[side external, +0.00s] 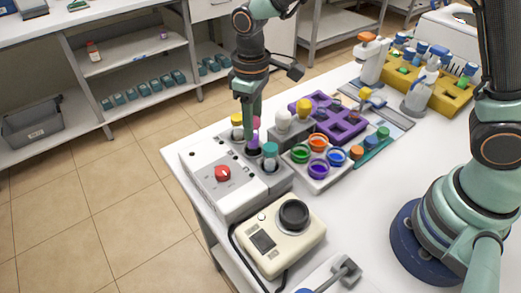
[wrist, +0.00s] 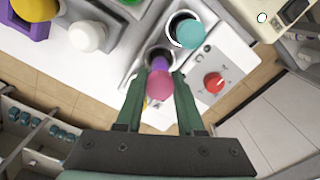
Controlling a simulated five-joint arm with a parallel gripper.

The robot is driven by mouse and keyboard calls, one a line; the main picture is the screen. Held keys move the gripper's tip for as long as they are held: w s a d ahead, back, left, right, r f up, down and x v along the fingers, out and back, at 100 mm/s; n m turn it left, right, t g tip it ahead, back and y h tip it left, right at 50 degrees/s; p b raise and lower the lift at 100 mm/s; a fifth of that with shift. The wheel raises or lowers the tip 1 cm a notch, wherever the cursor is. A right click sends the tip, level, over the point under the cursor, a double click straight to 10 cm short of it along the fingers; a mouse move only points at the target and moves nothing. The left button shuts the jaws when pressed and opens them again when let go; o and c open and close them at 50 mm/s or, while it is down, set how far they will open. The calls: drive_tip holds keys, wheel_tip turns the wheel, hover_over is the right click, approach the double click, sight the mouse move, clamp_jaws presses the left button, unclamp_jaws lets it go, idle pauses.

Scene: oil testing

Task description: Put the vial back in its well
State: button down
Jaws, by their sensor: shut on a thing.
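My gripper (wrist: 159,88) is shut on a vial (wrist: 160,66) with a pink round cap and a purple body. In the wrist view the vial's far end overlaps a dark round well (wrist: 157,53) in the white block. I cannot tell whether its tip is inside the well. In the side view the pink cap (side external: 256,122) and purple body show beside my fingers, low over the block (side external: 222,190). A teal-capped vial (wrist: 187,31) stands in the neighbouring well. It also shows in the side view (side external: 270,150).
A yellow-capped vial (side external: 237,120) stands close behind my fingers. A red knob (side external: 222,173) is on the block's front. A white-capped item (side external: 283,115), a rack of coloured rings (side external: 318,168) and a purple tray (side external: 330,118) lie to the right. A cream device (side external: 280,235) stands in front.

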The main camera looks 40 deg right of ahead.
drive_tip(key=shift+f, duration=1.35)
idle(0.5)
idle(0.6)
drive_tip(key=shift+c, duration=2.2)
unclamp_jaws()
wheel_tip(320, 180, up, 11)
drive_tip(key=shift+r, duration=0.2)
drive_tip(key=shift+d+r, duration=0.2)
drive_tip(key=shift+r, duration=0.35)
drive_tip(key=s+d+r+m+t, duration=0.1)
drive_tip(key=s+d+m+t, duration=0.1)
drive_tip(key=s+d, duration=0.3)
drive_tip(key=s+d+r+m+t, duration=0.2)
drive_tip(key=s+d+m+t, duration=0.1)
drive_tip(key=d, duration=0.8)
drive_tip(key=shift+s+r+m+t, duration=0.3)
drive_tip(key=shift+s+m, duration=0.2)
drive_tip(key=shift+s, duration=0.75)
